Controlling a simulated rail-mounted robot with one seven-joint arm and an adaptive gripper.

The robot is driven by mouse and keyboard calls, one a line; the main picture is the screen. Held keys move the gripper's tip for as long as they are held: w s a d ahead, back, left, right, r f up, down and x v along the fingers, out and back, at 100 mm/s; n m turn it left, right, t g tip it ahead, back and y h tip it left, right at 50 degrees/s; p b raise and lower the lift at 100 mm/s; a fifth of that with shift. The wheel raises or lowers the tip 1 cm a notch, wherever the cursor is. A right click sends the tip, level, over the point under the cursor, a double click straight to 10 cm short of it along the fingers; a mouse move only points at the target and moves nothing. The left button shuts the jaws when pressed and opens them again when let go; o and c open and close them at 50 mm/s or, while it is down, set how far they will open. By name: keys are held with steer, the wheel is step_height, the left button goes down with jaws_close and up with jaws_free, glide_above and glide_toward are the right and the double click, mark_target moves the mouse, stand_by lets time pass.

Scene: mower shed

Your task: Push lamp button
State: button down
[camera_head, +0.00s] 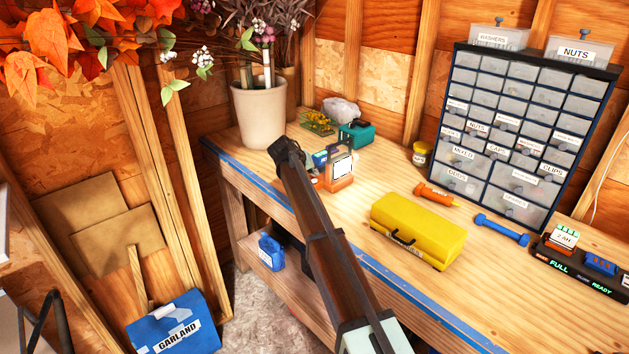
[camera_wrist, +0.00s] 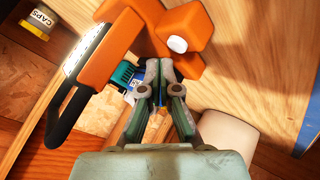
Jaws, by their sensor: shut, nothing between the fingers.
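The lamp is an orange work lamp (camera_head: 335,184) on the bench, with a bright white panel (camera_head: 343,167) facing the room. In the wrist view its orange body (camera_wrist: 150,20) fills the top, with the glowing panel (camera_wrist: 88,48) and a black handle at left. A round white button (camera_wrist: 177,44) sits on an orange block there. My gripper (camera_wrist: 160,66) is shut and empty, its fingertips just below the button in the picture. I cannot tell whether they touch the lamp. In the head view my gripper (camera_head: 285,150) is beside the lamp's left side, partly hidden by my arm.
A yellow toolbox (camera_head: 418,229) and an orange tool (camera_head: 437,194) lie right of the lamp. A teal box (camera_head: 356,135) stands behind it, and a plant pot (camera_head: 262,112) at back left. A drawer cabinet (camera_head: 522,130) stands at the wall. Clear bench lies between lamp and toolbox.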

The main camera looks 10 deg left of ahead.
steer(key=shift+r+p, duration=0.55)
steer(key=shift+r, duration=2.2)
stand_by(0.4)
